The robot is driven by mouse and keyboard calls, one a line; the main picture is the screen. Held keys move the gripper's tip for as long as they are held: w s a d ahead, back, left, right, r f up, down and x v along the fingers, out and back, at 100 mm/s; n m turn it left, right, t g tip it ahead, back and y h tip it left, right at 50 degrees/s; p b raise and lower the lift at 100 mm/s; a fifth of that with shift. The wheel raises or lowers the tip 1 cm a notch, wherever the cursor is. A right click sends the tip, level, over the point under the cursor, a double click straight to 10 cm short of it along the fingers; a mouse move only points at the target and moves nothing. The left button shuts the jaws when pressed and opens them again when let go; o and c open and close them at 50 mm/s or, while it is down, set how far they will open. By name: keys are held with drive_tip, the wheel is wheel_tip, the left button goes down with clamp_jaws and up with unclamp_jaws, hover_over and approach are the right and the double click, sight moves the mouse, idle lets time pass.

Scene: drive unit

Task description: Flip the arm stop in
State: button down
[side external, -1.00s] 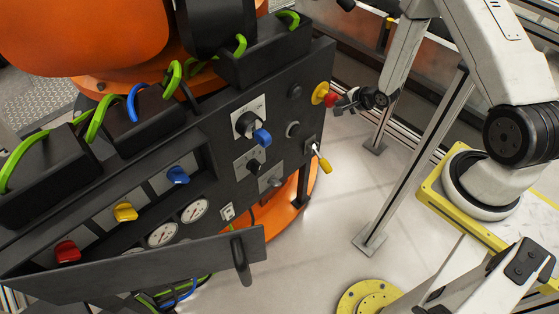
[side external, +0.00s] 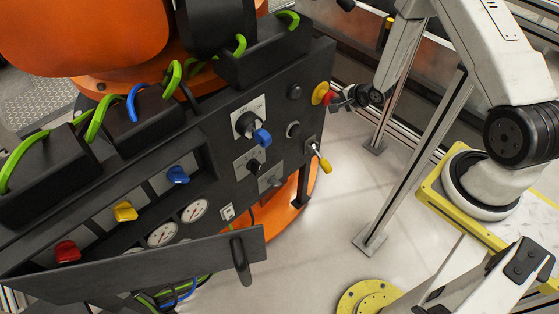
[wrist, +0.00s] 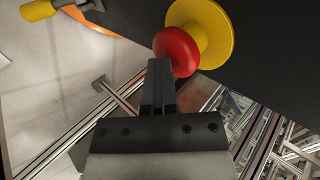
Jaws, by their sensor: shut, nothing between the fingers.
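A red mushroom-shaped stop button (side external: 329,97) sits on a round yellow disc (side external: 317,93) at the right edge of the black panel. My gripper (side external: 340,98) is shut and empty, with its fingertips at the button's outer face. In the wrist view the shut fingers (wrist: 158,78) point at the red button (wrist: 177,50), overlapping its lower left edge, with the yellow disc (wrist: 212,28) behind. The fingertips look in contact with the button, but I cannot tell how far in it sits.
A yellow-tipped lever (side external: 325,164) sticks out below the button. The black panel (side external: 215,130) also carries a blue-handled knob (side external: 261,137), other switches and gauges. A post (side external: 415,160) stands right of the panel. Pale floor lies open between them.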

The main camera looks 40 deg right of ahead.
drive_tip(key=s+f+v, duration=0.2)
drive_tip(key=v, duration=1.1)
drive_tip(key=shift+w, duration=0.15)
idle(0.4)
